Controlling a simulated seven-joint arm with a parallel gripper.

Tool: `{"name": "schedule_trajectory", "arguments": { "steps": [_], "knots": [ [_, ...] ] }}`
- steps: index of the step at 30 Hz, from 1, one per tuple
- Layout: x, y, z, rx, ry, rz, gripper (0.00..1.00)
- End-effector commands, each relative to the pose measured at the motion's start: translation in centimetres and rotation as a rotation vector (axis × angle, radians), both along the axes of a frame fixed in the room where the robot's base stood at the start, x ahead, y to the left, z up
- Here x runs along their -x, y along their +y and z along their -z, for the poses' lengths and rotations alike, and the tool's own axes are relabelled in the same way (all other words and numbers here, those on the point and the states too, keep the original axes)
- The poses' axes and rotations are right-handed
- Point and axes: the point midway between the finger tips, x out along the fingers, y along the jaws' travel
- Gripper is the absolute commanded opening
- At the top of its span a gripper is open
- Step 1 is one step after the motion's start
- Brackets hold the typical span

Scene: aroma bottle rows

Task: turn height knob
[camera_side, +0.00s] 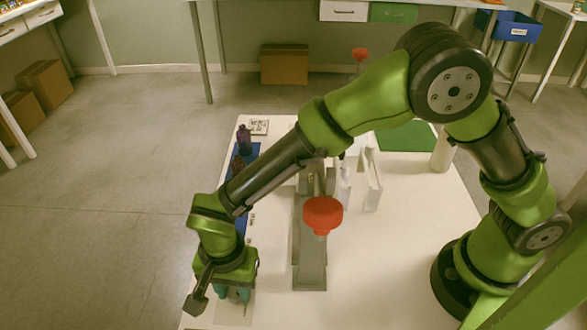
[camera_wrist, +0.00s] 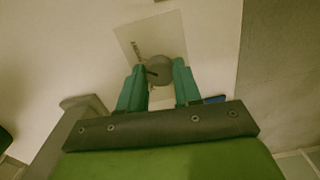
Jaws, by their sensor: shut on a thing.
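In the wrist view a round dark grey knob (camera_wrist: 160,71) with a small dark mark or pointer on it sits on a pale square plate (camera_wrist: 172,28). The teal fingers of my gripper (camera_wrist: 158,67) are on either side of the knob and shut on it. In the side view my gripper (camera_side: 234,294) points down at the front left of the white table, over the same pale plate (camera_side: 233,315). The knob is hidden there by the fingers and wrist.
A blue strip (camera_side: 249,152) with dark bottles (camera_side: 244,140) lies behind my forearm. A white cylinder (camera_side: 441,153) and green mat (camera_side: 407,137) are at the right.

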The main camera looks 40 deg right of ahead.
Motion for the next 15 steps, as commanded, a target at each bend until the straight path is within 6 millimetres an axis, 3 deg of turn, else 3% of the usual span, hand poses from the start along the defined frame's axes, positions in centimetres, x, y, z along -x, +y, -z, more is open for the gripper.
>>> {"name": "schedule_trajectory", "arguments": {
  "steps": [15],
  "knots": [
    [0.02,-0.03,-0.11,-0.001,0.001,-0.456,0.03]
  ]
}}
